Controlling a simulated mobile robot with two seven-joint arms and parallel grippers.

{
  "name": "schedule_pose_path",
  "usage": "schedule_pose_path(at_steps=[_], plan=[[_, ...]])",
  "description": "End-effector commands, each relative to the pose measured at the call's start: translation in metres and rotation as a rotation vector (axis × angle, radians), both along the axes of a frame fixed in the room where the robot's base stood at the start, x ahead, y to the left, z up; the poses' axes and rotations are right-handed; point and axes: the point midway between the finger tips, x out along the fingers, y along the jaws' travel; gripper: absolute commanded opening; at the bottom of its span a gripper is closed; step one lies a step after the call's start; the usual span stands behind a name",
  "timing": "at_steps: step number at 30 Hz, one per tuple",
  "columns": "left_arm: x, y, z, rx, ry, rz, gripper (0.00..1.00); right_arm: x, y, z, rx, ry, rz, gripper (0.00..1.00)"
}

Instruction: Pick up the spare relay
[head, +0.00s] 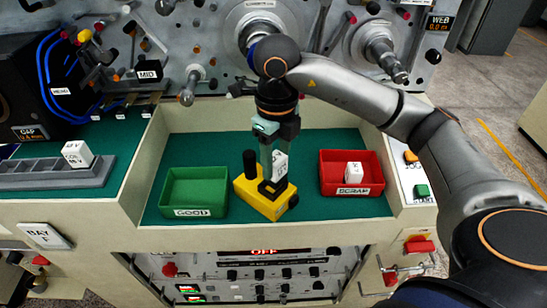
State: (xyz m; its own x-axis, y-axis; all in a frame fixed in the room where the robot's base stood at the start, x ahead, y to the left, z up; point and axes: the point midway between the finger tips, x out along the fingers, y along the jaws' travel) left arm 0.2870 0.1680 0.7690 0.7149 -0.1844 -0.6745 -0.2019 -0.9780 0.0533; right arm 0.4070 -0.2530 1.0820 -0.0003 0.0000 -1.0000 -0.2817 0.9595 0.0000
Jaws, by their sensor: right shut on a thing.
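My right gripper (278,160) points down over the yellow block (262,198) in the middle of the green bench surface. It is shut on a white relay (280,164), which stands upright at the black socket on top of the block. I cannot tell how deep the relay sits in the socket, as a finger partly hides it. Another white relay (77,153) stands slightly tilted in the grey slotted rack (40,176) at the left. A third white relay (354,171) is in the red SCRAP bin (335,161). My left gripper is not in view.
The green GOOD bin (194,190) is empty, left of the yellow block. A black knob (250,163) rises from the block's left side. Spindles and rollers (194,86) stick out of the grey panel behind. A low cream wall (148,160) separates rack and bins.

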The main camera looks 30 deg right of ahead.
Motion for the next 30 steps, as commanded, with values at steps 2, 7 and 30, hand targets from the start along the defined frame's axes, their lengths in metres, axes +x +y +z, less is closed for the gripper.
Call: schedule_pose_path(at_steps=[2,7,30], plan=[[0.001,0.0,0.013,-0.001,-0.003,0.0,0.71,-0.014,0.004,0.023,-0.001,-0.005,0.003,0.0],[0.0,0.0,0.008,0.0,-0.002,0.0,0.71,-0.043,0.012,0.048,-0.003,-0.006,0.003,0.0],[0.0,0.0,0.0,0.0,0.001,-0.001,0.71,-0.122,0.036,0.077,0.002,-0.001,-0.059,0.0]])
